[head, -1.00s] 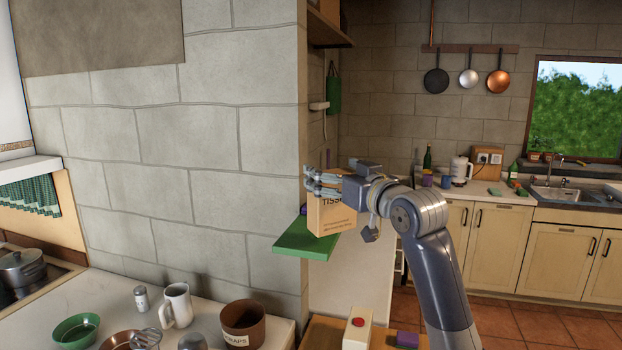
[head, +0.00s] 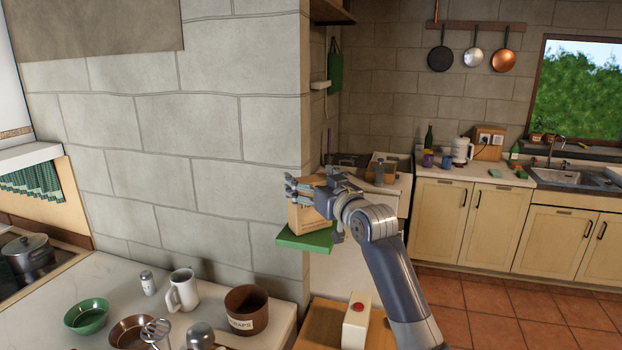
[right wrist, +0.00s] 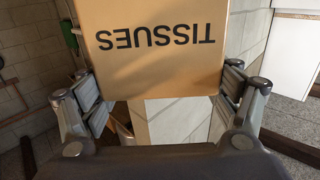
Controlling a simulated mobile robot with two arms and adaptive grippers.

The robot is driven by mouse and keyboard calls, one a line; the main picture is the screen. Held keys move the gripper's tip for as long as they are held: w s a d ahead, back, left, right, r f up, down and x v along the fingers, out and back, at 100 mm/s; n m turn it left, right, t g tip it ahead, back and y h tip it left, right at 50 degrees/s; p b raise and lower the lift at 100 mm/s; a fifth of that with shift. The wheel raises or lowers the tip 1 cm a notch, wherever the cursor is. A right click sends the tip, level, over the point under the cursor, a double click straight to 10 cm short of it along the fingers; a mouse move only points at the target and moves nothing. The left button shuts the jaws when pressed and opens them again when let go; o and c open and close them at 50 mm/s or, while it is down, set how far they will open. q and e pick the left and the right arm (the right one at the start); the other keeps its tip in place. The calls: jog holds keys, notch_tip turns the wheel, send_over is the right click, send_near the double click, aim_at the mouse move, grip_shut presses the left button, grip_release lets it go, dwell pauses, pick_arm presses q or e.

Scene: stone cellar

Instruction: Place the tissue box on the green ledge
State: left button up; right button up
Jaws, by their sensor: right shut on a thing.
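The tissue box (head: 308,219) is a tan carton. It is upright over the green ledge (head: 303,240), a small flat shelf at the end of the stone wall. The box's lower edge overlaps the ledge in the head view; I cannot tell whether they touch. My right gripper (head: 308,188) is shut on the upper part of the box. In the right wrist view the box (right wrist: 155,50) sits between the fingers (right wrist: 160,95), its "TISSUES" lettering upside down. The ledge's back part is hidden behind the box. My left gripper is not in view.
The stone wall (head: 200,140) stands left of the ledge. Below it, a counter holds a brown scraps pot (head: 247,311), a white mug (head: 182,291) and a green bowl (head: 87,315). A cream block with a red button (head: 356,322) stands on a wooden surface below the ledge.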

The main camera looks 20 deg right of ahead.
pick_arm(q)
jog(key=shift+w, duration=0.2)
pick_arm(e)
jog(key=o, duration=1.1)
jog(key=shift+f, duration=0.15)
jog(key=o, duration=0.3)
jog(key=shift+o, duration=0.2)
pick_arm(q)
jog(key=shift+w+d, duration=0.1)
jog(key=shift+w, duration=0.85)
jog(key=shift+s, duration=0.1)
